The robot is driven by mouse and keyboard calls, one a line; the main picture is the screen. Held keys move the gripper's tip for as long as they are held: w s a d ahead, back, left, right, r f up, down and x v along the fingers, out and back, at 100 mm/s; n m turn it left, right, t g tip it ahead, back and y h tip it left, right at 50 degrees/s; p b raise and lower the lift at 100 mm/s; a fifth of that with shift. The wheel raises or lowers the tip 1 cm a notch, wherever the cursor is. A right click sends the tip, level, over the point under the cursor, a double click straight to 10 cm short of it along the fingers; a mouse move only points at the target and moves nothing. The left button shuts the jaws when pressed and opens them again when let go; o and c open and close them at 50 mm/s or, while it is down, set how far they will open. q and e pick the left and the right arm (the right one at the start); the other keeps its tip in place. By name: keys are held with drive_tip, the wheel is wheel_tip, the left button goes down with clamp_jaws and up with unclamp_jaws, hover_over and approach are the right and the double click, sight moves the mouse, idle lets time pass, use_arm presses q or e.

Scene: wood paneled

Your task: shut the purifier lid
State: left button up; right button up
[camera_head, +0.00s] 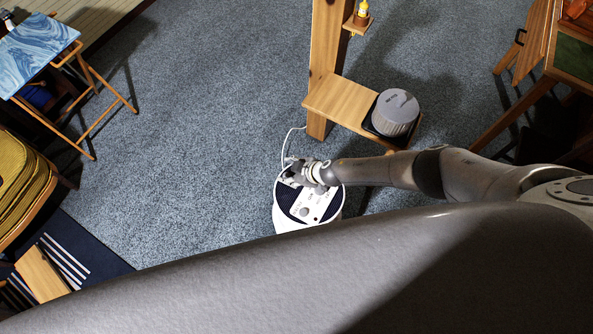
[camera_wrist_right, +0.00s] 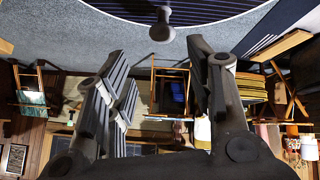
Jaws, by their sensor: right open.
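The purifier (camera_head: 308,224) is a round white drum on the carpet, with dark mesh and a pale panel on top. My right gripper (camera_head: 291,172) is over the far edge of its top, and my arm hides part of that edge. In the right wrist view the two fingers (camera_wrist_right: 155,55) are spread apart with nothing between them. The dark purifier top (camera_wrist_right: 185,8) fills the upper edge there, with a grey knob (camera_wrist_right: 162,26) in front of it. I cannot tell how far the lid stands open. My left gripper is not in view.
A wooden shelf (camera_head: 335,100) on a post stands just beyond the purifier, holding a grey drum (camera_head: 396,110) on a dark tray. A white cord (camera_head: 283,145) runs beside the purifier. Open carpet (camera_head: 190,130) lies to the left. A folding table (camera_head: 35,50) stands far left.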

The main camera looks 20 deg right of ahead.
drive_tip(key=v, duration=0.4)
drive_tip(key=shift+s+a, duration=0.1)
drive_tip(key=shift+a, duration=0.05)
idle(0.7)
